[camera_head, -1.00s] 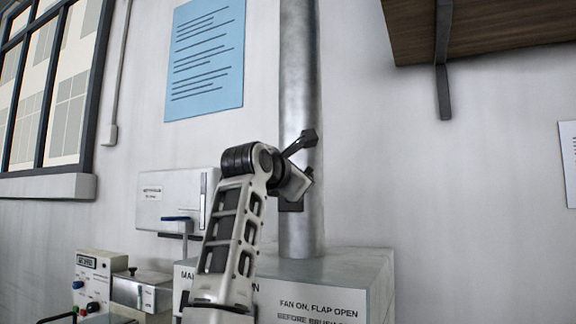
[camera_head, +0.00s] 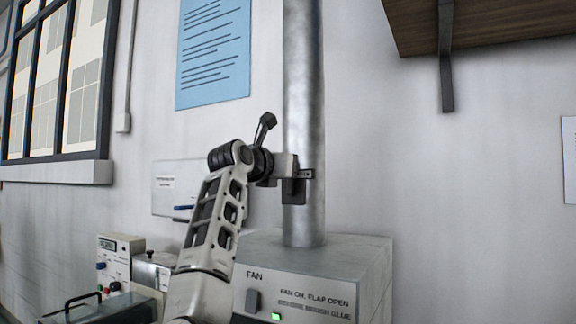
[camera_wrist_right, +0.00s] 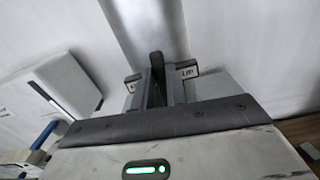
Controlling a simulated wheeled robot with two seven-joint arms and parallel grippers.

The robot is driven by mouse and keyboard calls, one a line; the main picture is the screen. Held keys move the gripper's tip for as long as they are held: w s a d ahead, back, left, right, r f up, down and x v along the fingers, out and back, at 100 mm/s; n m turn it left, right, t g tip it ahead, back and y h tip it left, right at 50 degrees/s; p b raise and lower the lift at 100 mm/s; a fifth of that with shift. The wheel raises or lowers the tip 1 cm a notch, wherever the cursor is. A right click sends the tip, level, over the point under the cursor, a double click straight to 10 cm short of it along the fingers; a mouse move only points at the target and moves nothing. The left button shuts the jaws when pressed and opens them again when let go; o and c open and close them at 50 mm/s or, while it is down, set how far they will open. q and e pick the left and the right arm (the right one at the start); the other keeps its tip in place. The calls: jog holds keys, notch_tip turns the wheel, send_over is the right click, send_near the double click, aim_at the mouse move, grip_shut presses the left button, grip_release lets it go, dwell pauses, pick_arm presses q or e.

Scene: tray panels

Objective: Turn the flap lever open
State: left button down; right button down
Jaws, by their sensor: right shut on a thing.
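The metal duct pipe (camera_head: 303,110) rises from the fan box (camera_head: 345,250). A dark plate (camera_head: 293,191) with a small lettered tab sits low on the pipe. My right gripper (camera_head: 290,166) is at the pipe just above this plate. In the right wrist view, my right gripper (camera_wrist_right: 159,88) is shut on the dark, round-ended flap lever (camera_wrist_right: 156,58), which stands up between the fingers. A labelled tab (camera_wrist_right: 187,70) shows to its right and another to its left. Most of the lever is hidden by the fingers and, in the head view, by my gripper. My left gripper is not in view.
The fan box has a dark switch (camera_head: 252,300) and a lit green lamp (camera_head: 276,316). A white wall box (camera_head: 172,188) and a bench instrument (camera_head: 118,260) stand at left. A wooden shelf (camera_head: 480,28) is at upper right.

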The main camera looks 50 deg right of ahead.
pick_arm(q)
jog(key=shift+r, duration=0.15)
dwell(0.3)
pick_arm(e)
jog(key=c, duration=1.4)
grip_release()
jog(key=shift+a, duration=0.15)
pick_arm(q)
jog(key=b, duration=0.2)
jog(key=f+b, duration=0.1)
jog(key=b, duration=0.1)
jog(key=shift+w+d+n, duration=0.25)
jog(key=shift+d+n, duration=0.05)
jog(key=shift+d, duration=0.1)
pick_arm(e)
jog(key=s+a, duration=0.3)
jog(key=a, duration=1.2)
jog(key=shift+a, duration=0.2)
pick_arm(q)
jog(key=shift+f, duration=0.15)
